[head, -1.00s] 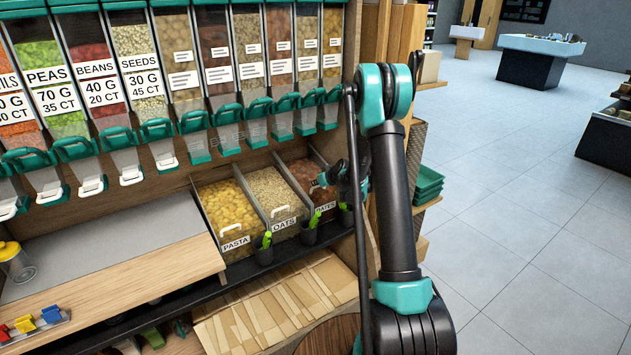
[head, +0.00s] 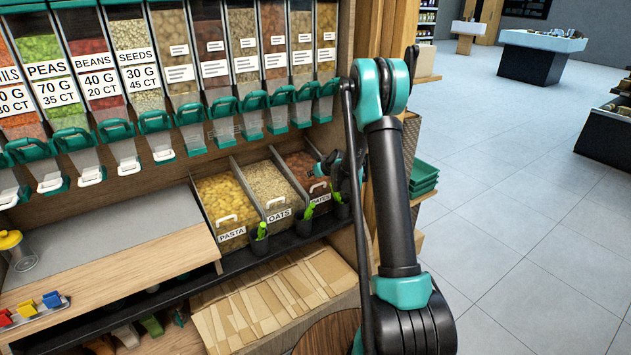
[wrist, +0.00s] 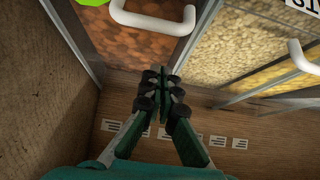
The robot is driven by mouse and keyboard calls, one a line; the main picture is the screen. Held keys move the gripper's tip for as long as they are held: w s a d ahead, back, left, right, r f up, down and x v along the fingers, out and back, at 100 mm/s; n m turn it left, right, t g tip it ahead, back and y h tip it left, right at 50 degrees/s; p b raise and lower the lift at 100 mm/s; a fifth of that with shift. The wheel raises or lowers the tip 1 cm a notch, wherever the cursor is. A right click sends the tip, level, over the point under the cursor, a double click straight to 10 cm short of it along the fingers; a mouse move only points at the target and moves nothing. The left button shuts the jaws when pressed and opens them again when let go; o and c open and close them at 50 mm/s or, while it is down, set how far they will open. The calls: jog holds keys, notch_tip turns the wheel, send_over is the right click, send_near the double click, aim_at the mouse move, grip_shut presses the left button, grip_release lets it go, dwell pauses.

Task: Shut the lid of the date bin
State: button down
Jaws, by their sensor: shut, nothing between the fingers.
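The date bin (head: 299,163) is the rightmost of three open-topped-looking bins on the shelf, partly hidden by my arm. Its brown dates (wrist: 130,42) show through a clear panel in the wrist view. A white handle (wrist: 153,17) sits at the top of that view, and the date bin's handle also shows in the head view (head: 318,187). I cannot tell whether the lid lies fully flat. In the head view my gripper (head: 329,167) is over the date bin.
The oats bin (head: 267,185) and pasta bin (head: 223,200) stand to the left. Dark cups (head: 304,224) with green scoops hang in front. Teal-handled dispensers (head: 194,113) line the wall above. A wooden post stands close on the right. The floor further right is open.

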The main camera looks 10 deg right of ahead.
jog(key=v, duration=1)
jog(key=s+r+m+g+h, duration=0.1)
jog(key=s+r+g, duration=0.1)
jog(key=s, duration=0.9)
jog(key=s+r+m+g+h, duration=0.1)
jog(key=s+r, duration=0.1)
jog(key=s, duration=0.9)
jog(key=s+d+f+m+g+h, duration=0.1)
jog(key=s+d+f, duration=0.1)
jog(key=s, duration=0.9)
jog(key=s+d+f+m+g+h, duration=0.1)
jog(key=s+d+f+m, duration=0.1)
jog(key=s, duration=0.8)
jog(key=shift+s+d+f+h, duration=0.3)
jog(key=shift+s+d, duration=0.1)
